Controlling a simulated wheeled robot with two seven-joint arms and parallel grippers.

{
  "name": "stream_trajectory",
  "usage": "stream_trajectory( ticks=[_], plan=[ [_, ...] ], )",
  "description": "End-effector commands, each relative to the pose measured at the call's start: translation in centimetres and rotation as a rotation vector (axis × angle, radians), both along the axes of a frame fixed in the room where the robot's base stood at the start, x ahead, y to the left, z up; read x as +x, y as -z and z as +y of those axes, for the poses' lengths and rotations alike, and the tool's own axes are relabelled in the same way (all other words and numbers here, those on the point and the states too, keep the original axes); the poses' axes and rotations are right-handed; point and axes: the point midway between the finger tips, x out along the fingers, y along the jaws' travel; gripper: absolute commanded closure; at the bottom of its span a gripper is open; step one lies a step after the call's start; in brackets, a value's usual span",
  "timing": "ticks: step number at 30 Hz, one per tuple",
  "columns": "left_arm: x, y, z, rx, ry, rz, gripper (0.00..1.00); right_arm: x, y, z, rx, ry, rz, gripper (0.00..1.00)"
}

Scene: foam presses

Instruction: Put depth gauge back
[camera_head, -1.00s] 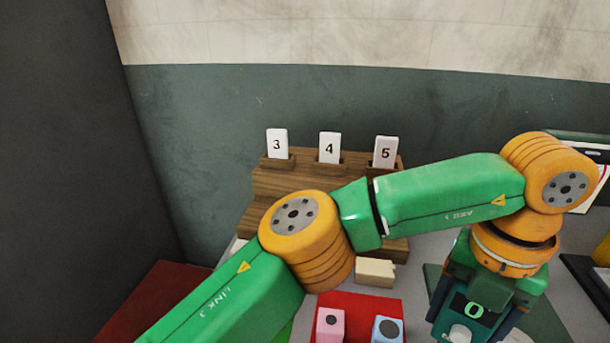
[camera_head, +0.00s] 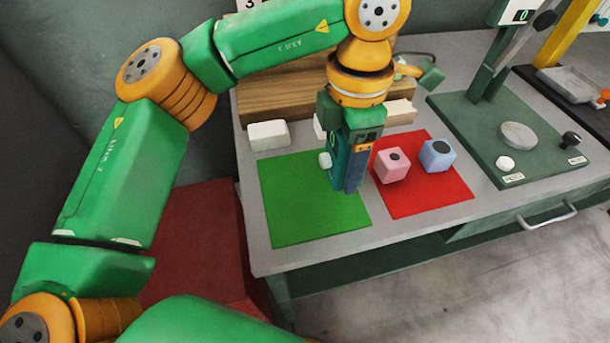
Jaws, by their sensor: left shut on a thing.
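My left gripper (camera_head: 346,182) points down over the work table, above the right part of the green mat (camera_head: 290,222) and close to the red mat (camera_head: 440,200). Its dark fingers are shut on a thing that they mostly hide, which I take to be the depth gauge. A small dark panel and an orange bit show at the gripper's right side, and a white round piece shows at its left. I cannot make out the gauge's shape or its tip. My right gripper is not in view.
A pink block (camera_head: 390,168) and a blue block (camera_head: 438,156) sit on the red mat. A white block (camera_head: 268,134) lies behind the green mat, before the wooden rack (camera_head: 275,97). A green press (camera_head: 468,125) stands at right. The green mat's left part is clear.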

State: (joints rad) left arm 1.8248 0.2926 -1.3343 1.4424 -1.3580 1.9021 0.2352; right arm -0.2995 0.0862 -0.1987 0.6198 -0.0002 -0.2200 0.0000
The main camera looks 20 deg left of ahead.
Motion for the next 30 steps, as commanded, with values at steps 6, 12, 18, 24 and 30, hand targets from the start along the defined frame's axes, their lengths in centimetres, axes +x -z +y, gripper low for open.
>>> stream_trajectory(
  ticks=[6, 12, 18, 24, 30],
  plan=[
    [1.7, 4.3, 4.3, 0.001, -0.004, 0.004, 1.0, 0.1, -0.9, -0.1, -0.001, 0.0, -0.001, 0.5],
    [2.4, 7.1, 6.0, 0.001, -0.002, 0.006, 1.0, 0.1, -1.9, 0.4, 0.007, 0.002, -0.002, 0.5],
    [2.4, 9.5, 5.9, -0.001, -0.002, 0.001, 1.0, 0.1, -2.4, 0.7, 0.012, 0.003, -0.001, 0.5],
    [2.4, 9.6, 5.8, -0.001, -0.003, -0.001, 1.0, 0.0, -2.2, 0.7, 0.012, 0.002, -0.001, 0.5],
    [2.4, 9.8, 5.8, -0.001, -0.003, -0.001, 0.05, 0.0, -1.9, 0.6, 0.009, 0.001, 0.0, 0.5]
  ],
)
